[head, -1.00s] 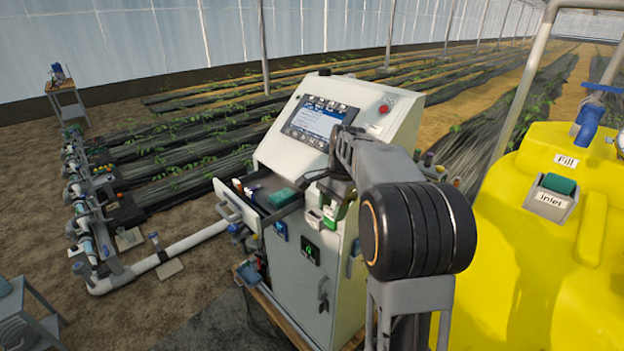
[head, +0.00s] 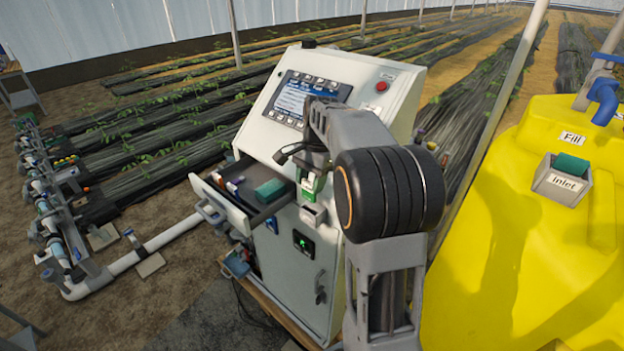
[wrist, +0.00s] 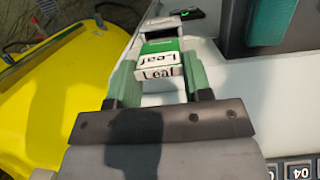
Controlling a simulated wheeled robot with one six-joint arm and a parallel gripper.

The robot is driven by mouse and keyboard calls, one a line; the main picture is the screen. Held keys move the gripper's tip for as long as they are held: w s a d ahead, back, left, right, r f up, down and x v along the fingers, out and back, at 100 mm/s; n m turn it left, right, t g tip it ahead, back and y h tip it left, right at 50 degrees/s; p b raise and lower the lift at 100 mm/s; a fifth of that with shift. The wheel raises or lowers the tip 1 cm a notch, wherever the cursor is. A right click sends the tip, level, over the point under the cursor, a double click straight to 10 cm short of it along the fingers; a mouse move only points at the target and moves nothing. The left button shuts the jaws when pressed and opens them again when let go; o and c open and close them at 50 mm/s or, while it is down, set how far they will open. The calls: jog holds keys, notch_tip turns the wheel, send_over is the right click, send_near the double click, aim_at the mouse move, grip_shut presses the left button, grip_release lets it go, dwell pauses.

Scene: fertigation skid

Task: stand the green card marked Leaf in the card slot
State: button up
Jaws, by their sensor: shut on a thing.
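The green card marked Leaf (wrist: 160,62) is between the green finger pads of my gripper (wrist: 162,82) in the wrist view, its white labels facing the camera. In the head view the card (head: 309,182) shows as a small green and white patch under my wrist, at the front of the white cabinet. A small grey holder (head: 313,215), which looks like the card slot, is on the cabinet just below it. In the wrist view a pale frame (wrist: 165,22) shows just beyond the card. I cannot tell whether the card touches the holder or is apart from it.
An open drawer (head: 222,207) with a green block (head: 271,190) and small items juts from the cabinet to the left. A sloping screen panel (head: 306,97) is above.

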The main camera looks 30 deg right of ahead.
aim_at(311, 200)
jog(key=shift+f+b, duration=2.9)
jog(key=shift+f, duration=0.7)
jog(key=o, duration=1.1)
jog(key=shift+r, duration=0.1)
notch_tip(311, 200, up, 13)
jog(key=w+d, duration=0.1)
jog(key=d, duration=0.1)
jog(key=shift+d+r+p, duration=0.2)
jog(key=shift+d+p, duration=0.1)
jog(key=shift+p, duration=0.05)
jog(key=shift+a, duration=0.1)
